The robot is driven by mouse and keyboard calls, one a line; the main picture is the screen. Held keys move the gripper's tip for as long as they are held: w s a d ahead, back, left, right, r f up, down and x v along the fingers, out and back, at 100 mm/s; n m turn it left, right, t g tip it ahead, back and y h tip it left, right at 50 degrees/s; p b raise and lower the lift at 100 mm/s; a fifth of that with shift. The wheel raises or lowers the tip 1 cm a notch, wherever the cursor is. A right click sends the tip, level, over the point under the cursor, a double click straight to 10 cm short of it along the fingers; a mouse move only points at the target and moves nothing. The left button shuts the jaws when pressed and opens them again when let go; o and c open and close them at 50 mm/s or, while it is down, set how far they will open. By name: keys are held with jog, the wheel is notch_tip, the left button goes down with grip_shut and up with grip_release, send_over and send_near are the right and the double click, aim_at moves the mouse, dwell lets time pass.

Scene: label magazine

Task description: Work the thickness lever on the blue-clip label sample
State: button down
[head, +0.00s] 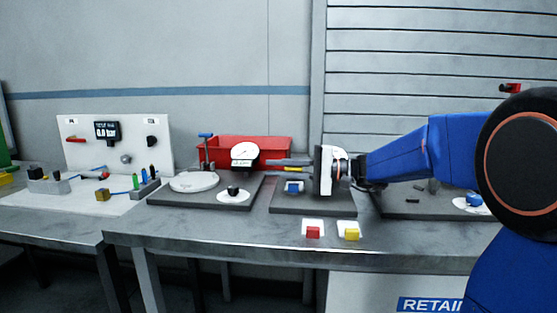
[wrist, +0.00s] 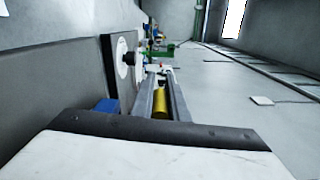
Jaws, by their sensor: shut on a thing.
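The blue-clip label sample (head: 293,187) lies on a dark plate (head: 313,209) below my gripper. Its blue clip shows partly in the wrist view (wrist: 106,105), left of the fingers. My gripper (head: 270,166) reaches level to the left above that plate. Its fingers (wrist: 158,82) are shut on a yellow cylindrical piece (wrist: 160,104). This looks like a lever handle, but its mount is hidden. A white-faced dial (head: 243,150) is just left of the fingertips in the head view. I cannot tell whether the yellow piece joins it.
A red-clip sample (head: 313,232) and a yellow-clip sample (head: 351,234) lie near the bench's front edge. A red bin (head: 275,148) stands behind. Left are a dark plate with a round white disc (head: 194,181) and a white panel (head: 88,132). A blue knob (head: 474,199) is at the right.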

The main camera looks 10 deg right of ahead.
jog(key=shift+s+f+n, duration=0.2)
jog(key=shift+f+n, duration=0.5)
jog(key=shift+f, duration=0.05)
jog(key=c, duration=1.7)
grip_release()
jog(key=shift+c, duration=0.2)
